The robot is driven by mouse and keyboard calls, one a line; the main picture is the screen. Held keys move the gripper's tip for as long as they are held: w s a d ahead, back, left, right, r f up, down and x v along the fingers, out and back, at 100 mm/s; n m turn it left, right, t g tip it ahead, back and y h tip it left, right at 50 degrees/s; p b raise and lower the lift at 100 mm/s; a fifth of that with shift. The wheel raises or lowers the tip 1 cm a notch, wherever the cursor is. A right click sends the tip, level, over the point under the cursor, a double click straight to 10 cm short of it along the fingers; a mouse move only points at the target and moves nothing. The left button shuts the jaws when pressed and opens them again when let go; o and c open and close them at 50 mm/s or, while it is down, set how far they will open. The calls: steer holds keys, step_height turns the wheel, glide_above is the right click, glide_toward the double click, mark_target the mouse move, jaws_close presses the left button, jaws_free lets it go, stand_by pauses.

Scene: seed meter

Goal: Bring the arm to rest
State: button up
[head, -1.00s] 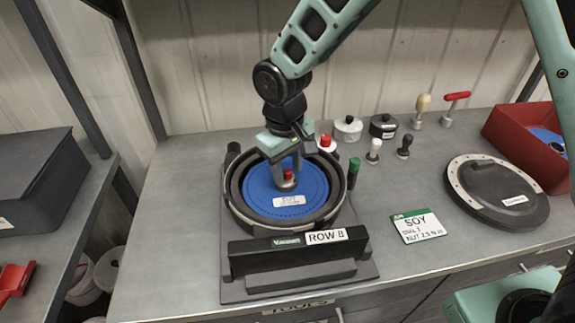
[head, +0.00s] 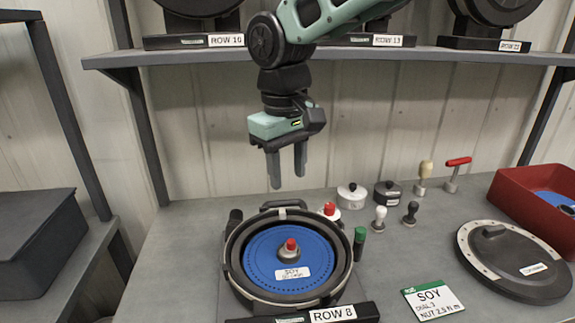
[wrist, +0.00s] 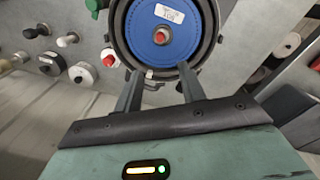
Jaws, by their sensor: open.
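My gripper (head: 287,167) hangs in the air above and behind the seed meter, fingers apart and pointing down, with nothing between them. In the wrist view my gripper (wrist: 158,90) also shows two separate fingers. The seed meter's round dark housing (head: 233,283) stands on the bench with its face up. A blue seed disc (head: 262,262) marked SOY lies in it, and a red-topped hub (head: 290,246) stands at the disc's middle. The disc (wrist: 186,50) also shows in the wrist view, clear of the fingers.
A shelf (head: 440,53) with more meters runs behind my arm. On the bench are several small knobbed tools, a green-capped tool (head: 359,243), a SOY card (head: 432,300), a round dark cover (head: 517,262) and a red bin (head: 520,195).

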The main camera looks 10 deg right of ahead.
steer(key=shift+r, duration=0.45)
steer(key=s+d+f, duration=0.2)
steer(key=s+f, duration=0.1)
steer(key=s, duration=0.4)
steer(key=s+d+f+n, duration=0.1)
steer(key=s+d+f, duration=0.1)
steer(key=s, duration=0.6)
steer(key=s+d+f+y, duration=0.1)
steer(key=s+d+f, duration=0.2)
steer(key=s, duration=0.5)
steer(key=shift+s+f, duration=0.2)
steer(key=shift+f, duration=0.7)
